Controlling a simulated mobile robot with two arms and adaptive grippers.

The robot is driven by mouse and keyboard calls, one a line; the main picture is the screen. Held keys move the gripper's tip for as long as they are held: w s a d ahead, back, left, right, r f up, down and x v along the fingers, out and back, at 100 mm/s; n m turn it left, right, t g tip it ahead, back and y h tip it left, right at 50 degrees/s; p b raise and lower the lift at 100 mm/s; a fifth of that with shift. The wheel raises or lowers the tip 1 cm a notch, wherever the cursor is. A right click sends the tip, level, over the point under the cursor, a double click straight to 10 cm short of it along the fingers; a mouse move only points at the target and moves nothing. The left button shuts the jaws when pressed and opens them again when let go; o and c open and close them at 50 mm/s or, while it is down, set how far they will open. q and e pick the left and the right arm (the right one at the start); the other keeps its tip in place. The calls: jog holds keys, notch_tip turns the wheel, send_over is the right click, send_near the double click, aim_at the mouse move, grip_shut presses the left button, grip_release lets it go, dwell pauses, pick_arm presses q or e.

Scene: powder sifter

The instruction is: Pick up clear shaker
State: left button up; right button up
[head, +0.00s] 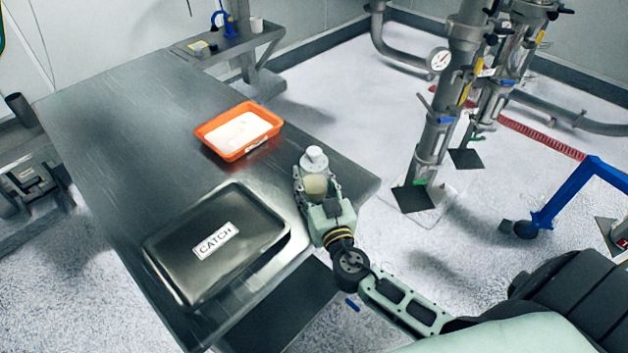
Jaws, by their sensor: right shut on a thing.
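The clear shaker (315,184) has a white cap on top and pale contents. It stands about upright near the table's right edge. My right gripper (316,182) reaches it from the front and is shut on its body, with a finger on each side. The gripper hides the lower part of the shaker, so I cannot tell whether it touches the table. My left gripper is not in view.
An orange tray (272,117) of white powder sits behind the shaker on the metal table (120,130). A dark tray labelled CATCH (160,247) lies at the front left. The table's left part is clear. Steel pipework (440,130) stands at the right.

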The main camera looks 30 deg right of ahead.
aim_at(318, 176)
jog(key=c, duration=0.5)
jog(key=shift+r, duration=0.1)
jog(key=shift+r, duration=0.45)
notch_tip(318, 176, up, 4)
jog(key=shift+f, duration=0.25)
jog(key=s+d+r, duration=0.4)
jog(key=s+d, duration=0.1)
jog(key=s+d+r, duration=0.2)
jog(key=s+d, duration=0.1)
jog(key=shift+s+d+r+b, duration=0.1)
jog(key=shift+s+r+b, duration=0.05)
jog(key=shift+r+b, duration=0.15)
